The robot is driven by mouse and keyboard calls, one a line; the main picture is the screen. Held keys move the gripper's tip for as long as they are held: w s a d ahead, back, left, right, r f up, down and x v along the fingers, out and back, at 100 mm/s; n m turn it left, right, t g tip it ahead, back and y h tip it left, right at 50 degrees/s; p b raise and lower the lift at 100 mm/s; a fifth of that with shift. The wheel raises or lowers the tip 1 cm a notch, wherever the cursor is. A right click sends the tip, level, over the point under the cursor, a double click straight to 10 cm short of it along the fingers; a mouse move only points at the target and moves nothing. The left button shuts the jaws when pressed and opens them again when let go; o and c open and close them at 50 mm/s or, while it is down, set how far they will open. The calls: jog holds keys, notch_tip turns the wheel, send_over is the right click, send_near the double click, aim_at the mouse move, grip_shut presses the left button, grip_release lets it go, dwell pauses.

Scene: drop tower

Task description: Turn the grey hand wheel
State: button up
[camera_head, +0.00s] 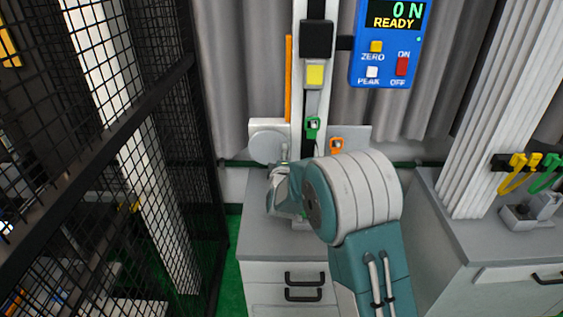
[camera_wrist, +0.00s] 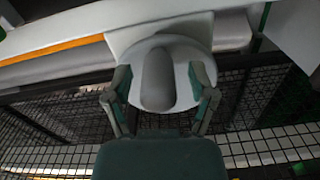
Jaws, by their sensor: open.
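The grey hand wheel (camera_head: 266,147) is a pale round disc on a white box left of the tower column in the head view. In the wrist view the wheel (camera_wrist: 186,52) fills the upper middle, with a darker grey raised bar (camera_wrist: 157,80) across its face. My gripper (camera_wrist: 160,82) is open, with one finger on each side of that bar. Both fingers overlap the disc's edges in the picture; I cannot tell whether they touch it. In the head view my gripper (camera_head: 285,165) is just below and right of the wheel, partly hidden by my wrist.
A black mesh fence (camera_head: 130,110) stands on the left. A blue panel (camera_head: 388,45) reading "0 N READY" hangs at upper right. Green (camera_head: 312,126) and orange (camera_head: 337,146) parts are close to the column. A grey cabinet (camera_head: 285,240) stands below.

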jog(key=s, duration=1.1)
jog(key=shift+s+a, duration=0.35)
jog(key=shift+a, duration=0.05)
jog(key=s+d+r+m+g+y, duration=0.3)
jog(key=s+d+r+m+g, duration=0.4)
jog(key=s, duration=0.3)
jog(key=s+d+m+g+h, duration=0.1)
jog(key=s+d+m+g, duration=0.1)
jog(key=s, duration=0.9)
jog(key=s+d+r+m+g+h, duration=0.1)
jog(key=s+d+m+g, duration=0.2)
jog(key=s, duration=0.9)
jog(key=d+m, duration=0.2)
jog(key=m, duration=0.2)
jog(key=shift+r, duration=0.3)
